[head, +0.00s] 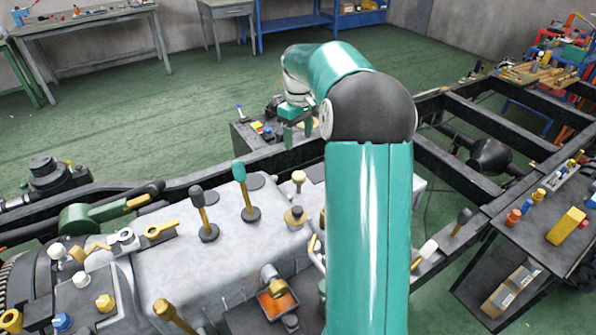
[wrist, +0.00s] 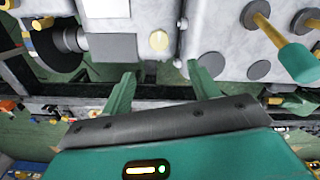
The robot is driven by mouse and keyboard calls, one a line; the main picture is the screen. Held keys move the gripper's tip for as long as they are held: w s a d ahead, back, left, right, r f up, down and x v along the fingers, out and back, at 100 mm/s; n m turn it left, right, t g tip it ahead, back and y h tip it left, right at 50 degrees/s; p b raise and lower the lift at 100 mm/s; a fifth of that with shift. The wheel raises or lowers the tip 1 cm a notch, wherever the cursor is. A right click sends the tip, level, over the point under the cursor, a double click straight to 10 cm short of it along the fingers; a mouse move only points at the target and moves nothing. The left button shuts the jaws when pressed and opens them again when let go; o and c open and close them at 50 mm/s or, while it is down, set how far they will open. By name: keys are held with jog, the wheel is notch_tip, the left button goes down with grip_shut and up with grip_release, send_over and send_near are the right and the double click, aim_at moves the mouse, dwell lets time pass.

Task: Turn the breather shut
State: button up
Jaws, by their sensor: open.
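The breather is not marked, and I cannot tell for sure which fitting it is. In the head view my gripper (head: 297,132) is beyond the housing, over the far chassis rail, partly hidden by my arm.
Levers with teal (head: 239,171) and grey (head: 196,191) handles rise from the housing; the teal handle (wrist: 298,62) is right of my fingers in the wrist view. A black chassis rail (head: 285,158) runs behind the housing. A shelf with loose parts (head: 535,235) is at right.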

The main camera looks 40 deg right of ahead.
aim_at(299, 175)
notch_tip(299, 175, down, 14)
jog(key=shift+d+r, duration=0.1)
dwell(0.5)
jog(key=shift+c, duration=0.4)
jog(key=c, duration=0.9)
